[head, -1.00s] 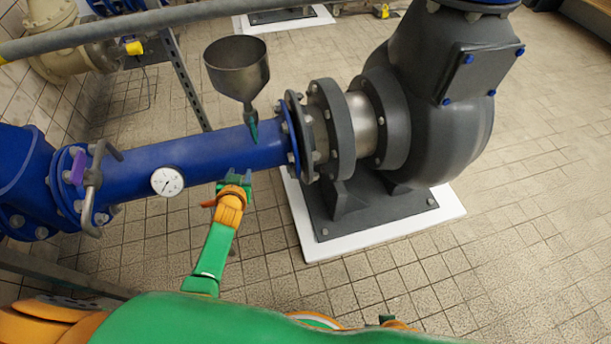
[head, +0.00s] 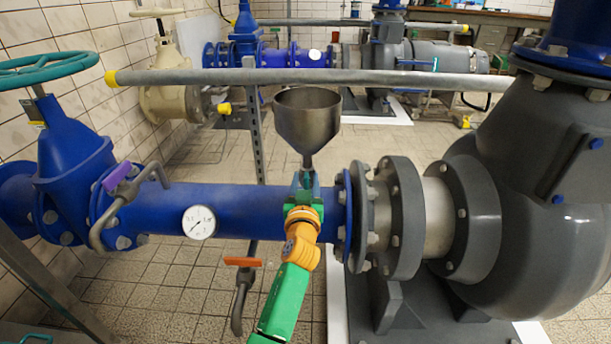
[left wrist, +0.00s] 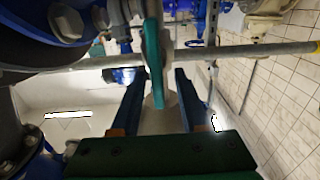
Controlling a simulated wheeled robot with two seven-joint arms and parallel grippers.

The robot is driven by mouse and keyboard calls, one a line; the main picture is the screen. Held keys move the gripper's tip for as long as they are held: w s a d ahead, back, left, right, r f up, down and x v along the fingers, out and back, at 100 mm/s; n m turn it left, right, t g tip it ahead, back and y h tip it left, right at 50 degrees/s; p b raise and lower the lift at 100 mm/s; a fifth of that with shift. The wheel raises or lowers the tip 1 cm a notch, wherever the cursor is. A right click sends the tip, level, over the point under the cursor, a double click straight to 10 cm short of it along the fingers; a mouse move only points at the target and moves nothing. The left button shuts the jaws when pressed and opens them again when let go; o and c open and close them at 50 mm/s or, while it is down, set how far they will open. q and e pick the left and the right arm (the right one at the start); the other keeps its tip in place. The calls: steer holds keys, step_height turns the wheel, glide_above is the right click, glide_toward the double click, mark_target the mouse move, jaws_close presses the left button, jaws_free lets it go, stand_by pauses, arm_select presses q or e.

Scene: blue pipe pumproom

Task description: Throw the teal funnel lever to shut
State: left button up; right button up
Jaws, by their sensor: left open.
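The grey metal funnel (head: 307,118) stands on top of the blue pipe (head: 250,208). Its teal lever (head: 309,178) is at the narrow neck below the bowl, largely hidden by my gripper in the head view. In the left wrist view the teal lever (left wrist: 156,62) hangs between the two dark fingers, nearer the camera than the funnel. My left gripper (head: 304,186) is at the funnel neck, and its fingers are open on either side of the lever. I cannot tell whether a finger touches it. My right gripper is not in view.
A pressure gauge (head: 199,222), a purple-handled valve (head: 118,180) and an orange-handled tap (head: 242,261) are on or near the pipe, left of my arm. The grey pump (head: 560,200) fills the right. A grey rail (head: 400,77) runs behind the funnel.

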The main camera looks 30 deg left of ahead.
arm_select(q)
steer(key=shift+s+d+r, duration=0.25)
steer(key=shift+d+r, duration=0.05)
steer(key=shift+c, duration=1)
jaws_close()
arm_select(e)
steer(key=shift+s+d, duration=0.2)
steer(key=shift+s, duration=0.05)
